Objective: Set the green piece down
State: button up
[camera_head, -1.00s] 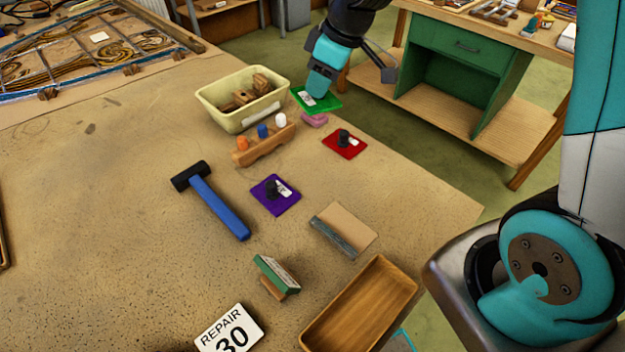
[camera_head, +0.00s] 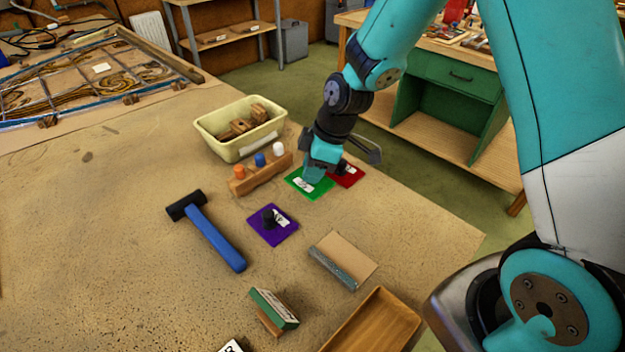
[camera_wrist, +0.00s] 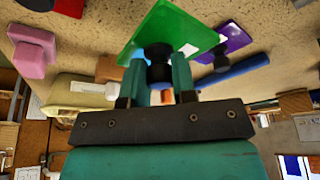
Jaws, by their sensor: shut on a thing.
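The green piece (camera_head: 318,187) is a flat plate with a white label, and a black knob shows on it in the wrist view (camera_wrist: 172,28). My gripper (camera_head: 313,173) is shut on that knob; the wrist view shows the teal fingers (camera_wrist: 161,74) on either side of it. The plate is between the peg rack and the red piece (camera_head: 349,177), which it and my gripper partly cover in the head view. Its height over the table is hard to tell. A purple piece (camera_head: 265,232) with a black knob lies nearer; it also shows in the wrist view (camera_wrist: 236,38).
A wooden rack (camera_head: 262,177) with coloured pegs and a cream bin (camera_head: 218,145) of wood blocks stand behind left. A pink block (camera_wrist: 32,50) shows in the wrist view. A blue hammer (camera_head: 217,238), a sanding block (camera_head: 345,257) and a wooden tray (camera_head: 372,325) lie nearer.

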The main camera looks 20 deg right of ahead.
jog(key=shift+f, duration=2.1)
jog(key=shift+f, duration=0.1)
jog(key=o, duration=0.8)
jog(key=shift+r+p, duration=0.2)
jog(key=shift+p, duration=0.1)
jog(key=b+v, duration=0.2)
jog(key=v, duration=0.9)
jog(key=s+a+r+m, duration=0.3)
jog(key=s+a+r, duration=0.1)
jog(key=s, duration=0.7)
jog(key=s+a+r+m+g, duration=0.1)
jog(key=s+a+r+m, duration=0.2)
jog(key=s+r, duration=0.3)
jog(key=s+a, duration=0.1)
jog(key=s, duration=0.3)
jog(key=shift+s+a+r+m+g+y, duration=0.3)
jog(key=shift+s+a+r, duration=0.05)
jog(key=shift+s+r, duration=0.05)
